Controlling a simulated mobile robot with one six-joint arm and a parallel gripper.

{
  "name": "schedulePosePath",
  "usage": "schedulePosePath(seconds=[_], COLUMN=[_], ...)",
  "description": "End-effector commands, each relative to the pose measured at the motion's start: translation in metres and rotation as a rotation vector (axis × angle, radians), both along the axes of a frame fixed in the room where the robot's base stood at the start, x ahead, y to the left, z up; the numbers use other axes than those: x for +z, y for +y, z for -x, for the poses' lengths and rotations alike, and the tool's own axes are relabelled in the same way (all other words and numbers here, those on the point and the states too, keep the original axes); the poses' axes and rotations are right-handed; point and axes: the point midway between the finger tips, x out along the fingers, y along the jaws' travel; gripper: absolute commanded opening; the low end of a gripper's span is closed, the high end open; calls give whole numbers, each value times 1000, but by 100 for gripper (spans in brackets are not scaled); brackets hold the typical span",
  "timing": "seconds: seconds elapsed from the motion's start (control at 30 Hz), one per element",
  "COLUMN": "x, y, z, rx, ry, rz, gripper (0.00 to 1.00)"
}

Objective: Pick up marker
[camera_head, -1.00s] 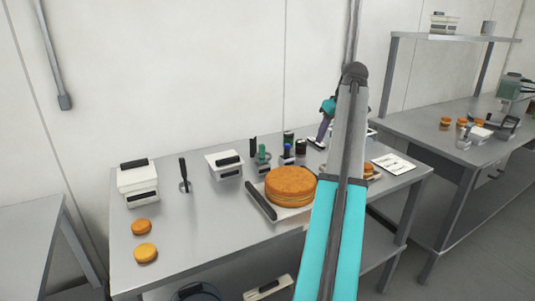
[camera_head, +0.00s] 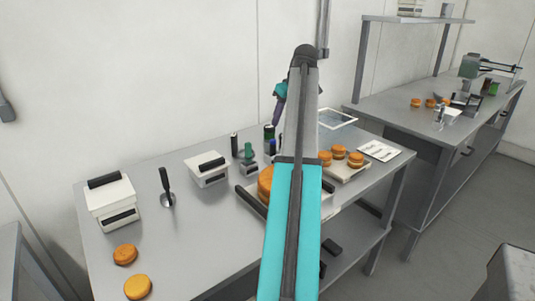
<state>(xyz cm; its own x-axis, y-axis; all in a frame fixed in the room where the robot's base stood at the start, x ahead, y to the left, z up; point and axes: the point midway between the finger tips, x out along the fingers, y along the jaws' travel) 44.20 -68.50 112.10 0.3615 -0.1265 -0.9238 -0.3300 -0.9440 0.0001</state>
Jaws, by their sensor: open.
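Several small upright cylinders stand near the back middle of the table. A slim black one (camera_head: 234,144) has a pale top, a green-topped one (camera_head: 248,152) is beside it, and a blue-topped one (camera_head: 272,147) is further right. They are too small to tell which is the marker. My gripper (camera_head: 278,120) shows small at the end of my teal and purple wrist, above the back of the table and close to the blue-topped cylinder. It is open and apart from the table items as far as I see. My raised arm hides part of this area.
A large round cake (camera_head: 265,184) on a board is partly behind my arm. White boxes (camera_head: 111,203) with black handles, a dark-handled tool (camera_head: 166,186) and orange buns (camera_head: 137,287) stand on the left. More buns (camera_head: 339,152) and a white card (camera_head: 379,151) lie right. Another bench (camera_head: 400,124) stands beyond.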

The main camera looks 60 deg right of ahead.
Motion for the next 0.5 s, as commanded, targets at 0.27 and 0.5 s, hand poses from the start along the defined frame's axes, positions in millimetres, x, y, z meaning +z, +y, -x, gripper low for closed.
schedulePosePath(seconds=[0.27,0.5], x=[-2,-21], y=[4,3], z=[-7,-15], rx=[9,12], ry=[0,1], rz=[-1,-2], gripper=[41,41])
